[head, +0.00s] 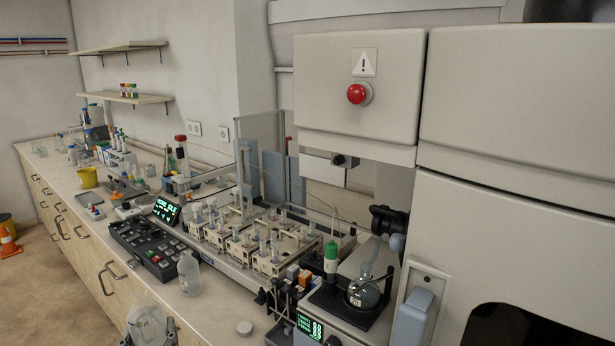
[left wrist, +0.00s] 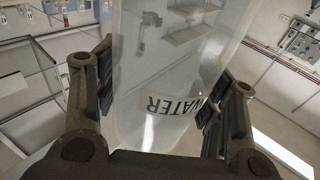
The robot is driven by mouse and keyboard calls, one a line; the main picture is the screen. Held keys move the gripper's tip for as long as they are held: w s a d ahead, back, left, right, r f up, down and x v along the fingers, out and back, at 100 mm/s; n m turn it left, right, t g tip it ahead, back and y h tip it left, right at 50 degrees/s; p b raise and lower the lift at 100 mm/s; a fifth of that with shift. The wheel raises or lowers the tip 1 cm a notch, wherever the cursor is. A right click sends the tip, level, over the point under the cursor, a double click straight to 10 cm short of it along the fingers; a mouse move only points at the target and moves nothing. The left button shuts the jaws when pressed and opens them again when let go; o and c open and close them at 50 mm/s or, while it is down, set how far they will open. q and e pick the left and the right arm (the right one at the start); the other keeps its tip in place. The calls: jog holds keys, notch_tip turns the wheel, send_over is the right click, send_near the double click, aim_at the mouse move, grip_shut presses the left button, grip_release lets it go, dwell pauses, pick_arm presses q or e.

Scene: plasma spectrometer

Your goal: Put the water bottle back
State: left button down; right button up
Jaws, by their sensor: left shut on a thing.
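The water bottle (left wrist: 165,80) is a translucent bottle with a "WATER" label that reads upside down in the left wrist view. My left gripper (left wrist: 160,108) is shut around its body, a dark finger on each side. In the head view the bottle (head: 147,321) is at the bottom edge, in front of the counter, with dark finger parts beside it; its lower part is cut off. My right gripper is not in view.
A smaller translucent bottle (head: 188,274) stands on the counter (head: 217,300) near its front edge, beside a black control panel (head: 150,243). Sample racks (head: 240,243) and the spectrometer (head: 520,130) stand behind and right.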

pick_arm(q)
jog(key=s+d+r+m+h, duration=0.1)
jog(key=s+d+h, duration=0.1)
jog(key=s+d, duration=0.5)
jog(key=s+d+r+m+h, duration=0.2)
jog(key=s+d, duration=0.5)
jog(key=s, duration=0.7)
jog(key=shift+t+h, duration=0.3)
jog(key=shift+h, duration=0.2)
jog(key=shift+d, duration=0.1)
